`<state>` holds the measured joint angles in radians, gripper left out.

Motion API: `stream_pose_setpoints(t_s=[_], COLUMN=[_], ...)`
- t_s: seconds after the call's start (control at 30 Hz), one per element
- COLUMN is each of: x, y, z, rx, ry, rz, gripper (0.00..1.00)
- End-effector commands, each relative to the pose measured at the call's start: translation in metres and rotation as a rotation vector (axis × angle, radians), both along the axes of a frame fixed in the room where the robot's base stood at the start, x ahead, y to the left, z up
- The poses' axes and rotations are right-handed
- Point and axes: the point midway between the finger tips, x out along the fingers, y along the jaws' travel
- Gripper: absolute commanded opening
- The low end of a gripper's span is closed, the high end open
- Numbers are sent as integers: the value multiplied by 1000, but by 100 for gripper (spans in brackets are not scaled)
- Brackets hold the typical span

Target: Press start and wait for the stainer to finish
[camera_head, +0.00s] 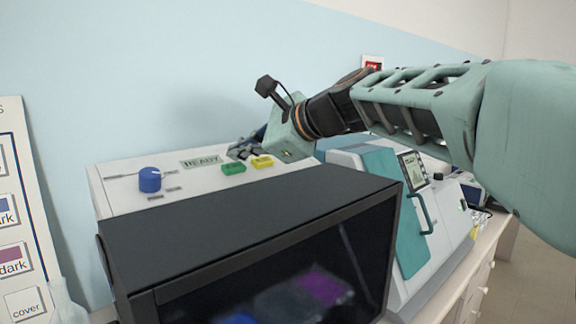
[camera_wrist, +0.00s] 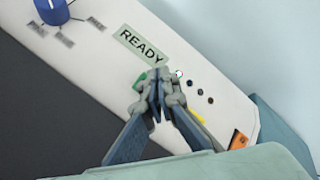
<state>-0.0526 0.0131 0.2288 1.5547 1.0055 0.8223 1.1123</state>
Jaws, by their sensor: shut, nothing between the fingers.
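The stainer is a white machine with a dark front cover (camera_head: 250,225); its panel also shows in the wrist view (camera_wrist: 225,90). A label reading READY (camera_head: 201,161) sits on the panel, seen in the wrist view too (camera_wrist: 141,46). Below it are a green button (camera_head: 233,168) and a yellow button (camera_head: 262,162). A blue knob (camera_head: 150,180) is at the panel's left. My gripper (camera_wrist: 158,84) is shut and empty, its fingertips over the green button, which it mostly hides in the wrist view. Whether it touches the button, I cannot tell. One small light by the label is lit green-white (camera_wrist: 179,74); others are dark.
A teal and white machine (camera_head: 410,235) with a small screen stands right of the stainer. A chart with colour patches (camera_head: 18,220) is at the left. Blue and purple items show dimly behind the stainer's dark window. A pale blue wall is behind.

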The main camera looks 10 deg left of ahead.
Motion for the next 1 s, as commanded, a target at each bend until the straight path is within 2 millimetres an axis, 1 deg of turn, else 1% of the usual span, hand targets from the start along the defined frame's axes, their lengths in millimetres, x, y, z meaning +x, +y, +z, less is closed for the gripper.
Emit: stream_pose_setpoints(t_s=[0.77,1.0], x=[0,2], y=[0,2], z=[0,-7], rx=[0,0], ry=[0,1], rz=[0,0], gripper=[0,0])
